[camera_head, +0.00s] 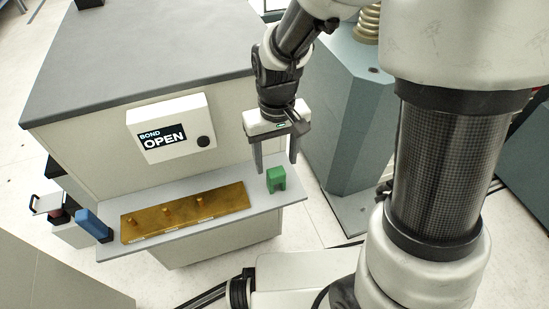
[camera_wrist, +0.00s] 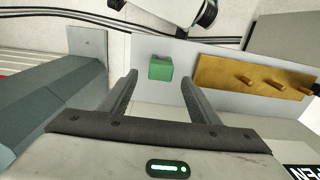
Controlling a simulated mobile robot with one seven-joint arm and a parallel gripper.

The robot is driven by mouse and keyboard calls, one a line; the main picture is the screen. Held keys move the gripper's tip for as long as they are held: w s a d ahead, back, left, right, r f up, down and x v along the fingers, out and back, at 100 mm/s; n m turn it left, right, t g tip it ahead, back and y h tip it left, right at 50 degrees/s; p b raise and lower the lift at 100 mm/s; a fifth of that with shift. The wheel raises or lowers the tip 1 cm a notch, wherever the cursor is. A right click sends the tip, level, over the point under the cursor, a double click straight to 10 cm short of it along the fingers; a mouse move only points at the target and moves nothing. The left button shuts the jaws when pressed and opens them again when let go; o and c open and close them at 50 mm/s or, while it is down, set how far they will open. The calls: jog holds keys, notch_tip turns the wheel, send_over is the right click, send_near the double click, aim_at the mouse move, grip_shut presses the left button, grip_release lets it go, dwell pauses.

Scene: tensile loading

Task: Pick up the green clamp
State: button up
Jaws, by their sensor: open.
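The green clamp (camera_head: 276,180) is a small block standing on the right end of the grey shelf (camera_head: 291,197). In the wrist view the green clamp (camera_wrist: 160,68) sits ahead of my gripper, in line with the gap between the fingers. My gripper (camera_head: 276,168) is open and empty, pointing down at the clamp. In the wrist view both fingers of my gripper (camera_wrist: 158,82) are spread wide, with nothing between them but the view of the clamp. I cannot tell exactly how far the fingertips are from the clamp.
A brass plate with pegs (camera_head: 185,212) lies on the shelf left of the clamp. A blue object (camera_head: 93,224) is at the shelf's left end. A white box reading "BOND OPEN" (camera_head: 171,128) is on the cabinet above. A grey-green machine column (camera_head: 350,125) stands at right.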

aim_at(276, 171)
notch_tip(276, 171, down, 6)
jog(key=shift+s+r+b, duration=0.1)
jog(key=shift+s+b, duration=0.05)
jog(key=shift+b, duration=0.9)
jog(key=shift+r, duration=0.1)
jog(key=c, duration=1.2)
